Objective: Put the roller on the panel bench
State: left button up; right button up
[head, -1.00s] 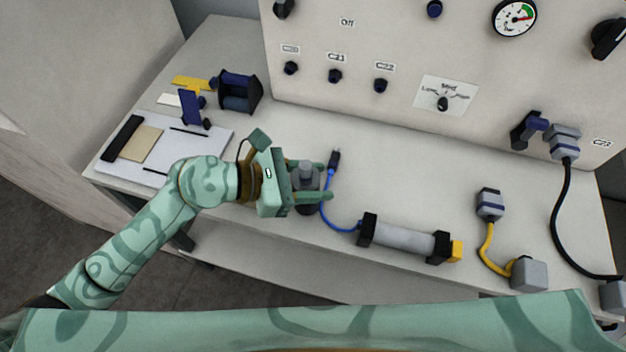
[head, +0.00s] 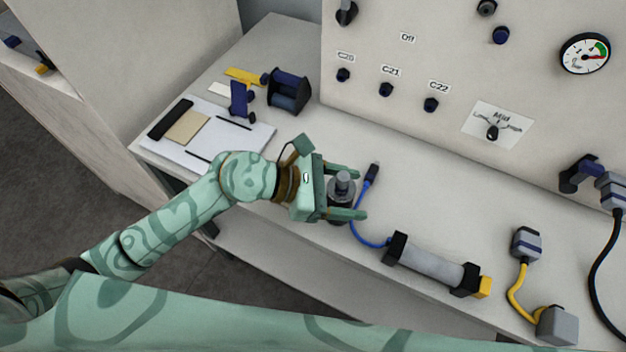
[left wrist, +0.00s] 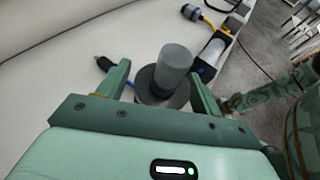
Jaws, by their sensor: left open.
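A grey upright cylinder on a wide dark round base (head: 343,186), which seems to be the roller, stands on the light panel bench (head: 300,235). It also shows in the left wrist view (left wrist: 173,68). My left gripper (head: 361,194) is open, with one finger on either side of this piece. In the left wrist view its fingers (left wrist: 158,74) flank the piece, with the grey top rising between them. I cannot tell whether the fingers touch it. My right gripper is not in view.
The control panel (head: 450,60) rises behind the bench. A blue cable (head: 358,232) lies close beyond the fingers, near a grey cylinder with black ends (head: 432,265). A yellow-cabled plug (head: 526,243) lies right. A clipboard (head: 235,133) and blue spool (head: 288,92) lie left.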

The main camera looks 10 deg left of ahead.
pick_arm(q)
jog(key=v, duration=1.2)
jog(key=shift+r, duration=0.2)
